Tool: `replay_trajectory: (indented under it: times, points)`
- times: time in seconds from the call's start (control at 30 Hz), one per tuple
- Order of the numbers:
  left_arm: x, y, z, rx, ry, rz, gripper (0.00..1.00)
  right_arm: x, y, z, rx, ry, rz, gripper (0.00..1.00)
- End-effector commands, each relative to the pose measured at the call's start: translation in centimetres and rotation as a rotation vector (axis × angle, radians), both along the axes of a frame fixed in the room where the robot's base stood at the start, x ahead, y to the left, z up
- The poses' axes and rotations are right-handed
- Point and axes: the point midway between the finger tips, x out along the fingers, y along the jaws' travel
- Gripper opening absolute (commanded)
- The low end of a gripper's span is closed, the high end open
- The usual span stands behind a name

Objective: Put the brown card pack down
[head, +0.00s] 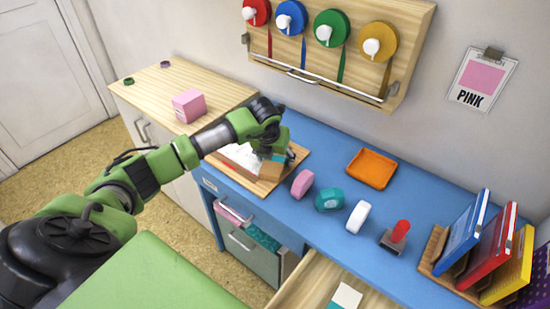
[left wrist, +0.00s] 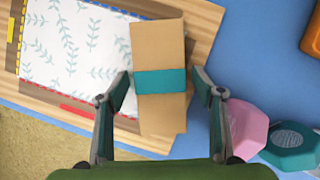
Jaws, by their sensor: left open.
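The brown card pack (left wrist: 158,45) with a teal band around its middle shows in the left wrist view, over the right part of a leaf-print white sheet (left wrist: 72,48) on a wooden board (left wrist: 198,22). In the head view the pack (head: 269,172) is partly hidden under my left gripper (head: 277,155). My left gripper (left wrist: 161,78) is open, with one finger on each side of the pack at the band. A narrow gap shows on the right side; the left finger is very close. Whether the pack rests fully flat is hard to tell. My right gripper is not in view.
On the blue desk right of the board stand a pink block (head: 302,184), a teal one (head: 329,199), a white one (head: 358,217) and a red-handled stamp (head: 398,236). An orange tray (head: 371,168) lies behind. Drawers (head: 340,270) stand open in front.

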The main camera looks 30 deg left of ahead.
Motion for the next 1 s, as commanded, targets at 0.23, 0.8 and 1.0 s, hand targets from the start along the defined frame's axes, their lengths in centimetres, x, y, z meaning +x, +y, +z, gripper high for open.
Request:
replay_trajectory:
  times: [0.23,0.8,1.0]
  points:
    - [-0.6,-0.2,1.9,0.001,-0.004,-0.002,0.61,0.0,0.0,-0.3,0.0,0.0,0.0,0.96]
    - [-4.2,-1.4,10.9,0.001,-0.002,0.0,0.61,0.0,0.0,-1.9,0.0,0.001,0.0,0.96]
    - [-4.4,-1.4,11.3,0.0,0.0,0.001,0.61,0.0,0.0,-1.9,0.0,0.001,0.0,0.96]
